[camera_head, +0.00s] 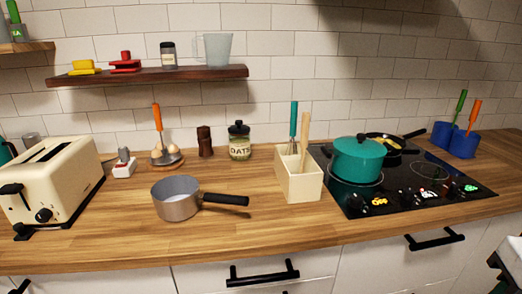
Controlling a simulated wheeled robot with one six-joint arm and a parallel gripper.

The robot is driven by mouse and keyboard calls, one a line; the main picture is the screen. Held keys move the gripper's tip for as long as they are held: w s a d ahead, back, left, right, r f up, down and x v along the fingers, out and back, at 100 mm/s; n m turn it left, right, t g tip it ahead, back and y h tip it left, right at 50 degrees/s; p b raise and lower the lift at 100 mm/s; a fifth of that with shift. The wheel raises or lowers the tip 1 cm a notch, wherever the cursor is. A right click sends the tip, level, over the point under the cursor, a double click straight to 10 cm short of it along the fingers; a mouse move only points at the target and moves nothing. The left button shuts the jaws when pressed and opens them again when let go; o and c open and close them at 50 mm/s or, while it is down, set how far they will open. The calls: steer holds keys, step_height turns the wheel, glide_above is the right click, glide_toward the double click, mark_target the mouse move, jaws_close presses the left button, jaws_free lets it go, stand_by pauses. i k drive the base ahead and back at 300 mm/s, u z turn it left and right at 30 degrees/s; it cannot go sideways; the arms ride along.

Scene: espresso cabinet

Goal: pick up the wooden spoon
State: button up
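A pale wooden handle, likely the wooden spoon (305,135), stands upright with a slight tilt in a cream utensil box (300,188) on the counter. My gripper is not in view.
A black cooktop (425,183) with a teal pot (359,160) lies right of the box. A grey saucepan (176,200) stands to the left, its black handle pointing toward the box. An oats jar (239,142) stands behind left. Counter (270,232) in front is clear.

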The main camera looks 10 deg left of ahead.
mark_target(304, 127)
steer(key=u, duration=0.25)
steer(key=i, duration=0.95)
steer(key=z, duration=0.15)
